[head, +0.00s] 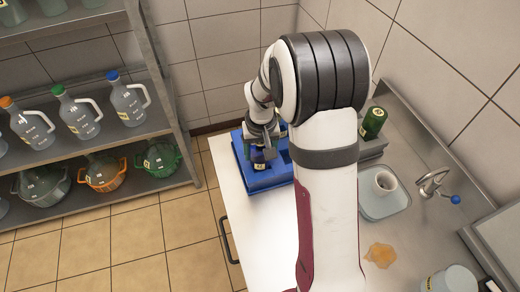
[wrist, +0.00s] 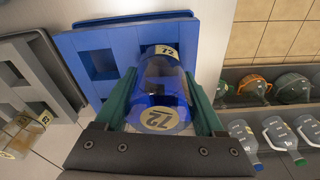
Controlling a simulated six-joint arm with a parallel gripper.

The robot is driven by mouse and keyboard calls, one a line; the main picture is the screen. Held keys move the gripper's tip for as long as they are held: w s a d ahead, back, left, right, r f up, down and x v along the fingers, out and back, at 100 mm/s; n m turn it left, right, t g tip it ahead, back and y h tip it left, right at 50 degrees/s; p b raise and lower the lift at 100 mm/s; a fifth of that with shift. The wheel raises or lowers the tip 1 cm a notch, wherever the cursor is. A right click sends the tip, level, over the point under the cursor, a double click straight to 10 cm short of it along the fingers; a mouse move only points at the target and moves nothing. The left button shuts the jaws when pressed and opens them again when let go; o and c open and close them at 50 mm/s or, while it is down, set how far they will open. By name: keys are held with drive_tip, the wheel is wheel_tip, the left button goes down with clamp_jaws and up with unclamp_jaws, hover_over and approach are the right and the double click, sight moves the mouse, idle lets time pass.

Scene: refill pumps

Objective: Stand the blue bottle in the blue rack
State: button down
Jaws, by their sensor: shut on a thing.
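The blue bottle (wrist: 160,95), with a cream "72" label, is between the green fingers of my gripper (wrist: 168,100) in the wrist view. My gripper is shut on it.
A green bottle (head: 373,122) stands behind my arm. Shelves (head: 110,145) are at left.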

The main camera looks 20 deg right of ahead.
drive_tip(key=shift+f, duration=0.2)
unclamp_jaws()
wheel_tip(320, 180, up, 9)
idle(0.5)
